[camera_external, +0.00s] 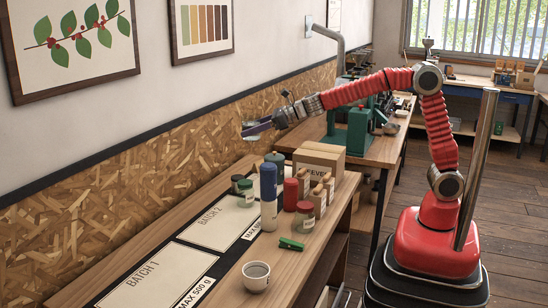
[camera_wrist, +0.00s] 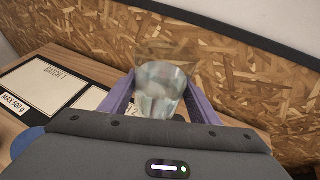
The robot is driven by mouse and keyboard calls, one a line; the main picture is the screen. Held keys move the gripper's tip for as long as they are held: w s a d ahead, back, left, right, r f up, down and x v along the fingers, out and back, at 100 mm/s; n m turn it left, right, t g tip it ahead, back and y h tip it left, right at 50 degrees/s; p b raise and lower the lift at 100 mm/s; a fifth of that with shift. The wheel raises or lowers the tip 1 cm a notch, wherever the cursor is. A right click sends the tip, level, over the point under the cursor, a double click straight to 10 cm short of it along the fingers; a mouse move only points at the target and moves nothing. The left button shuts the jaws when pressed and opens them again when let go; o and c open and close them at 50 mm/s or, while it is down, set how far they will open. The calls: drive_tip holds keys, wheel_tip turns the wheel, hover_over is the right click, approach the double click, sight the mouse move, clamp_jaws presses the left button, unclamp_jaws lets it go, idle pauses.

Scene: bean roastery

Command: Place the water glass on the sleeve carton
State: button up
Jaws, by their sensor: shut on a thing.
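The water glass is clear; in the wrist view the glass (camera_wrist: 160,88) stands between the two purple fingers of my gripper (camera_wrist: 158,100). In the external view my gripper (camera_external: 258,128) is shut on the glass (camera_external: 249,129), in the air above the far side of the bench near the wall. The sleeve carton (camera_external: 325,158) is a brown box on the bench, right of and lower than the glass in the picture. Its label is partly hidden by bottles in front. The wrist view does not show the carton.
A tall blue cylinder (camera_external: 268,196), a red cylinder (camera_external: 290,194) and several jars and bottles crowd in front of the carton. A green clip (camera_external: 291,244) and a white mug (camera_external: 256,277) lie nearer. A green machine (camera_external: 360,132) stands behind. The Batch 1 panel (camera_external: 150,278) is clear.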

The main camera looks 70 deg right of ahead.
drive_tip(key=s+d, duration=0.2)
drive_tip(key=d, duration=0.9)
drive_tip(key=n+g+y, duration=0.1)
drive_tip(key=n+y, duration=0.2)
hover_over(320, 150)
wheel_tip(320, 150, down, 2)
drive_tip(key=shift+d+f, duration=0.1)
drive_tip(key=shift+f, duration=0.1)
drive_tip(key=shift+f, duration=3.15)
drive_tip(key=shift+f, duration=1.85)
